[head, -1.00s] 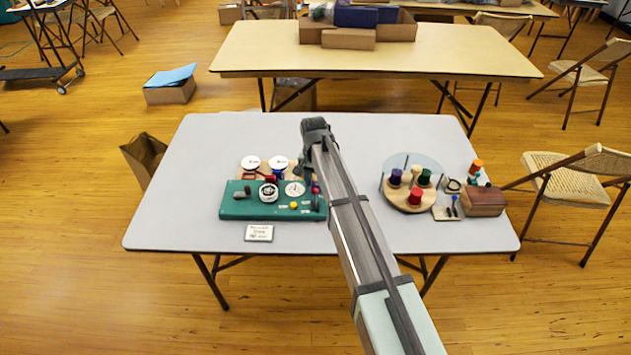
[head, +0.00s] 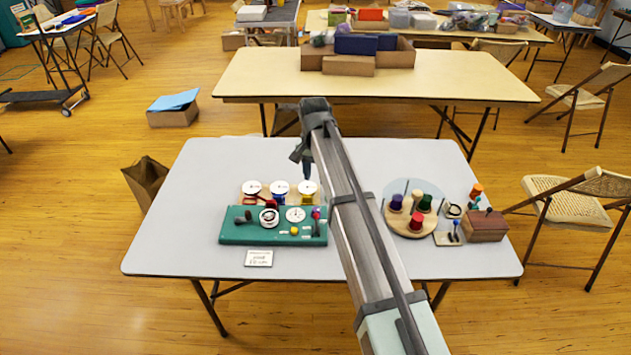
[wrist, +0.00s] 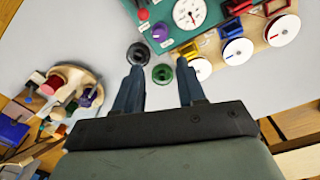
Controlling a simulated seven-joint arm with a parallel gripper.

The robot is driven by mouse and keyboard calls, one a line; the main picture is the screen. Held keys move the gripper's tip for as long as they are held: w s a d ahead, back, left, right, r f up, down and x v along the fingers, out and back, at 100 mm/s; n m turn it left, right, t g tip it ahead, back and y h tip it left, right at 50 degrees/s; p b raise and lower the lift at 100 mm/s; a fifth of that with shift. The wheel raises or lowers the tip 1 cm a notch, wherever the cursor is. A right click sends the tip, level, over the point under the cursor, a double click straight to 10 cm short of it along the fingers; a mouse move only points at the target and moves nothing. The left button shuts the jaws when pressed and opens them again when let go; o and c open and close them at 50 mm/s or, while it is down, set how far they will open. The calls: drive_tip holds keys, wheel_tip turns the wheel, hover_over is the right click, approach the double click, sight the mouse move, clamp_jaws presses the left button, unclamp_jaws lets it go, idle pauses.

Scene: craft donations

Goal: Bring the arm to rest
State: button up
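My gripper (head: 306,172) is above the table behind the green panel, pointing down. In the wrist view my gripper (wrist: 161,78) has its two fingers spread with nothing gripped between them. A black round piece (wrist: 138,53) and a green round piece (wrist: 162,73) appear on the table below, near the fingertips in the picture. The green panel (head: 240,232) carries a dial (head: 296,214), a black-and-white round part (head: 269,217) and small coloured knobs. My arm covers the strip of table right of the panel.
The grey table (head: 190,170) has clear room at its back and left. Behind the panel are white discs (head: 279,188) on a wooden base. A card (head: 259,258) lies in front. At right stand a round wooden spool stand (head: 403,229) and a brown box (head: 485,226).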

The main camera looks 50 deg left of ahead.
drive_tip(key=shift+d, duration=0.1)
idle(0.6)
drive_tip(key=w+d+f+m+g, duration=0.1)
drive_tip(key=d+f, duration=0.3)
drive_tip(key=d, duration=0.6)
drive_tip(key=w+d+f+m+g+y, duration=0.1)
drive_tip(key=d+f, duration=0.4)
drive_tip(key=d, duration=0.6)
drive_tip(key=w+d+f+m+g, duration=0.1)
drive_tip(key=d+f, duration=0.4)
drive_tip(key=d, duration=0.5)
drive_tip(key=shift+w+d+f+m+g+y, duration=0.2)
drive_tip(key=shift+w+d+m+g+y, duration=0.15)
drive_tip(key=shift+w, duration=0.2)
drive_tip(key=s+d+f+m+g, duration=0.1)
drive_tip(key=s+d+f, duration=0.3)
drive_tip(key=d+f, duration=0.55)
drive_tip(key=s+d+f+m, duration=0.25)
drive_tip(key=d+f, duration=0.35)
drive_tip(key=d, duration=0.6)
drive_tip(key=s+d+f+n+g+h, duration=0.1)
drive_tip(key=s+d+f+n+g, duration=0.1)
drive_tip(key=s+d+f, duration=1.5)
drive_tip(key=s+d, duration=0.1)
drive_tip(key=s, duration=0.3)
drive_tip(key=shift+f, duration=0.25)
drive_tip(key=shift+h, duration=0.25)
